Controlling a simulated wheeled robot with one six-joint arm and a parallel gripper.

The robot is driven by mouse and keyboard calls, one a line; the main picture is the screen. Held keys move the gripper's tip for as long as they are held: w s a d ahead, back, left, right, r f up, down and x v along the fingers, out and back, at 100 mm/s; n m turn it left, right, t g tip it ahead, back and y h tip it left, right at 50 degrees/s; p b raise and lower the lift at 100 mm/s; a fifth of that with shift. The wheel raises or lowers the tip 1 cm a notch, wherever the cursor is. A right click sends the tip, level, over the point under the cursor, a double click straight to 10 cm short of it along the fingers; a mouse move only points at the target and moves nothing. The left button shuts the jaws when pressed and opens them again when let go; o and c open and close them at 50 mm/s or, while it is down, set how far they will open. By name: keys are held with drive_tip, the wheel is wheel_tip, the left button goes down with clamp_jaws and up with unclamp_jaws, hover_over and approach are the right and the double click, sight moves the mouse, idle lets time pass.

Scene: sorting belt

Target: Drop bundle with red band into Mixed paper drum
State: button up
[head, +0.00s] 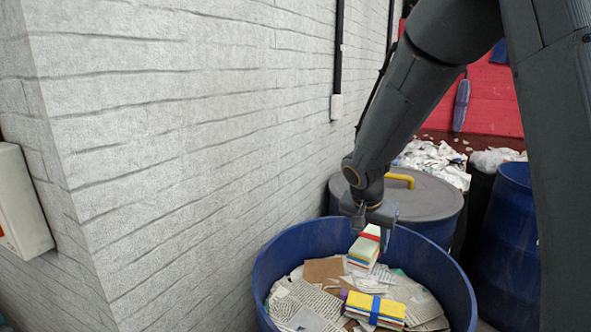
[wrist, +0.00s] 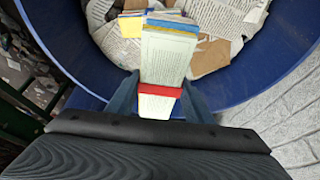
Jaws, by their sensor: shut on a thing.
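The bundle with the red band (head: 364,247) is a stack of coloured papers held in my gripper (head: 373,232) in the head view. In the wrist view the bundle (wrist: 166,60) stands out beyond the fingers, with its red band (wrist: 159,91) between the fingertips of my gripper (wrist: 160,95). My gripper is shut on it. The blue open drum (head: 264,259) is below, and the bundle shows over its inside. I see no label on the drum. A gap between the bundle and the papers below cannot be judged.
Another bundle with a blue band (head: 375,309) lies on loose printed papers in the drum. A lidded drum (head: 425,195) with a yellow handle stands behind. Another blue drum (head: 508,240) is at right. A white brick wall (head: 190,130) runs close along the left.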

sight(367, 242)
drive_tip(key=shift+f+b, duration=1.4)
drive_tip(key=shift+f, duration=1.2)
drive_tip(key=o, duration=1.3)
drive_tip(key=shift+r, duration=0.15)
drive_tip(key=shift+b+v, duration=0.55)
drive_tip(key=shift+v, duration=3.3)
drive_tip(key=s+d+f+n+g+y, duration=0.1)
drive_tip(key=s+f+n, duration=0.2)
drive_tip(key=s, duration=0.6)
drive_tip(key=s+f+n+g+y, duration=0.1)
drive_tip(key=s+f+n, duration=0.3)
drive_tip(key=s, duration=0.6)
wheel_tip(367, 242, down, 2)
drive_tip(key=shift+s+d+f+g+y, duration=0.2)
drive_tip(key=shift+s+d+g+y, duration=0.1)
drive_tip(key=shift+d+g, duration=0.1)
